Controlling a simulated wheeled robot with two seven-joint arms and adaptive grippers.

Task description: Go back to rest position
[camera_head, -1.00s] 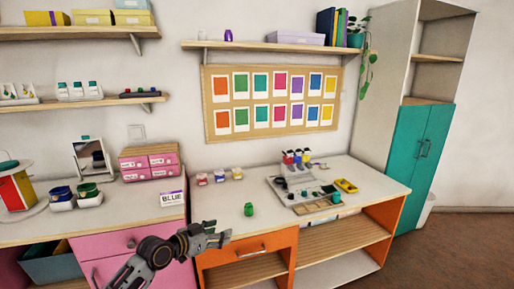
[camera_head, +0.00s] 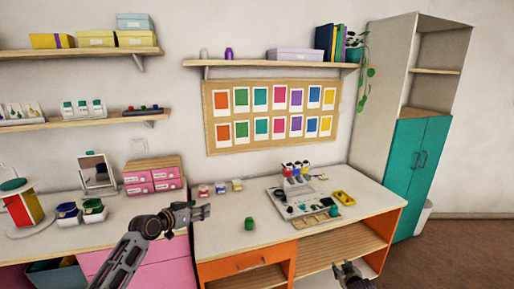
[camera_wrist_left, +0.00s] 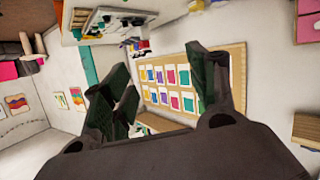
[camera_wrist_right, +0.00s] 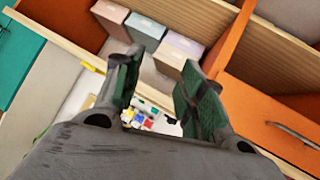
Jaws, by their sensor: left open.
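My left gripper (camera_head: 198,213) is open and empty, held out in front of the left counter's right end in the head view. In the left wrist view its fingers (camera_wrist_left: 160,85) stand wide apart with nothing between them. My right gripper (camera_head: 349,270) shows at the bottom of the head view, in front of the desk's open shelves. In the right wrist view its fingers (camera_wrist_right: 160,90) are apart and empty. A small green jar (camera_head: 249,224) stands on the white desk top (camera_head: 225,235), apart from both grippers.
An art tray (camera_head: 275,196) with paints, a yellow dish (camera_head: 344,198) and several small jars sit on the desk. Pink drawer boxes (camera_head: 138,189), cups and a mirror (camera_head: 96,172) stand on the left counter. The floor (camera_head: 465,250) at right is clear.

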